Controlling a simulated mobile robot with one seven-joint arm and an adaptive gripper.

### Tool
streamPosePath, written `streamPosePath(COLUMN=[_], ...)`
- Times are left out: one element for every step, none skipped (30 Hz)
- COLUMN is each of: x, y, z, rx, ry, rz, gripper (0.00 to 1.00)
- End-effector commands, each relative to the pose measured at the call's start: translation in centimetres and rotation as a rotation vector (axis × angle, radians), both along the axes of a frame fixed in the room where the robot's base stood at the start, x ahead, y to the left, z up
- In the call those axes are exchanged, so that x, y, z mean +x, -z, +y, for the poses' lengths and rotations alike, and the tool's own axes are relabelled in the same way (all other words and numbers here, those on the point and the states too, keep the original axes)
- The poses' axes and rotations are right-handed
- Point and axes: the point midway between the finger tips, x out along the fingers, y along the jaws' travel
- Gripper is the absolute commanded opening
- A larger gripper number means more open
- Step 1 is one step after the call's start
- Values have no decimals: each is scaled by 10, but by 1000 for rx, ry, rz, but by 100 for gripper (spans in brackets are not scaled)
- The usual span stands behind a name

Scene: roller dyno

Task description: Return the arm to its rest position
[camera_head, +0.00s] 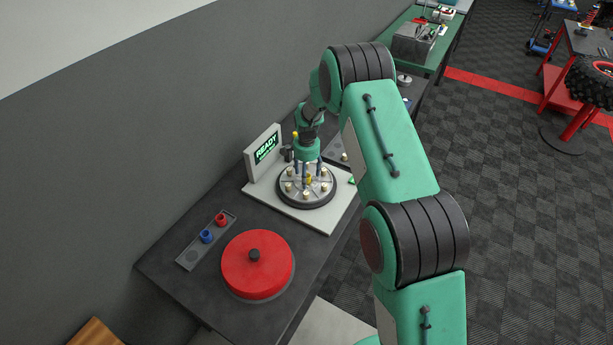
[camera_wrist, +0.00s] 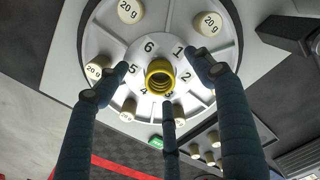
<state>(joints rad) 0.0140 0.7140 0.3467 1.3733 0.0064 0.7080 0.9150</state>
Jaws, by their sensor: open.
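My gripper (camera_head: 307,168) is at the end of my green arm, over a round grey dial plate (camera_head: 325,201) on a light base. In the wrist view its three dark fingers (camera_wrist: 160,76) are spread apart around a gold, ring-shaped piece (camera_wrist: 160,78) at the plate's centre. The fingers look open, with nothing clearly gripped; whether any finger touches the gold piece cannot be told. The plate has numbered sectors and several pale "20 g" weights (camera_wrist: 208,23) around its rim. My arm reaches forward from the lower right of the head view.
A screen reading "READY" (camera_head: 266,148) stands behind the plate at left. A red round lid (camera_head: 257,266) with a black knob sits at the front of the dark bench (camera_head: 165,262). A small tray (camera_head: 188,258) holds a blue and a red piece. A grey wall runs along the left.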

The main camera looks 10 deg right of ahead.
Motion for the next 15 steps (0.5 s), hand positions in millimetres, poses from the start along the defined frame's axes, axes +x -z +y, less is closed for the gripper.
streamPosePath(x=[0,0,0,0,0,0,0,0,0,0,0,0,0,0,0], y=[-3,-5,-7,-8,-9,-11,-12,-14,-15,-17,-18,-20,-21,-22,-24], z=[0,0,0,0,0,0,0,0,0,0,0,0,0,0,0], rx=[0,0,0,0,0,0,0,0,1,0,0,0,0,0,0], ry=[0,0,0,0,0,0,0,0,0,0,0,0,0,0,0], rz=[-1,-1,-1,-1,-1,-1,-1,-1,-1,0,0,0,0,0,0], gripper=[67,67,67,67,67,67,67,67,67,67,67,67,67,67,67])
